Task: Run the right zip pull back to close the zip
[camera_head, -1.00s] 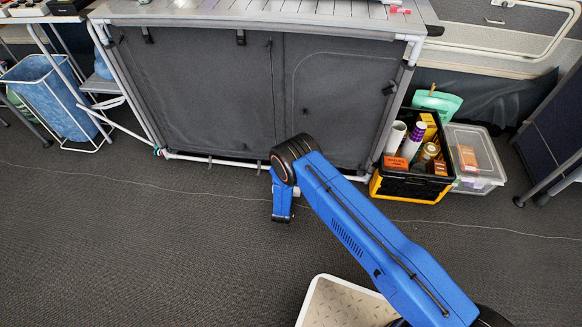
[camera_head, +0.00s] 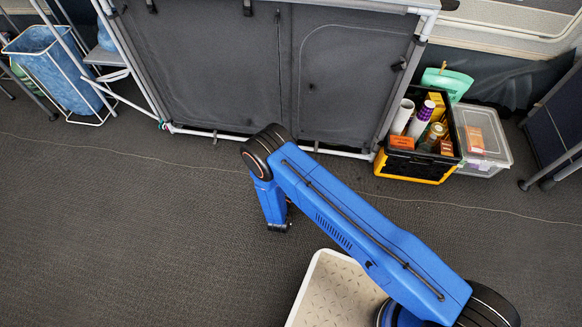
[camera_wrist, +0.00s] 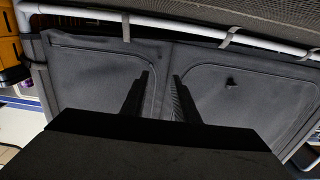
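The dark grey fabric cupboard (camera_head: 205,75) stands ahead in the head view, with two front panels in a pale tube frame. A curved seam, perhaps the zip line, arches over its right panel (camera_head: 345,80). A tiny dark speck at that seam (camera_head: 311,85) may be a zip pull; it is too small to tell. In the wrist view the cupboard appears upside down, and a small dark tab (camera_wrist: 230,82) shows on the right-hand panel. My gripper (camera_wrist: 160,78) points at the cupboard with its two fingers apart and nothing visible between them. In the head view my arm hides the fingers.
A blue bin in a wire stand (camera_head: 58,82) is at the left. A thin pale line crosses the carpet. The floor at front left is clear.

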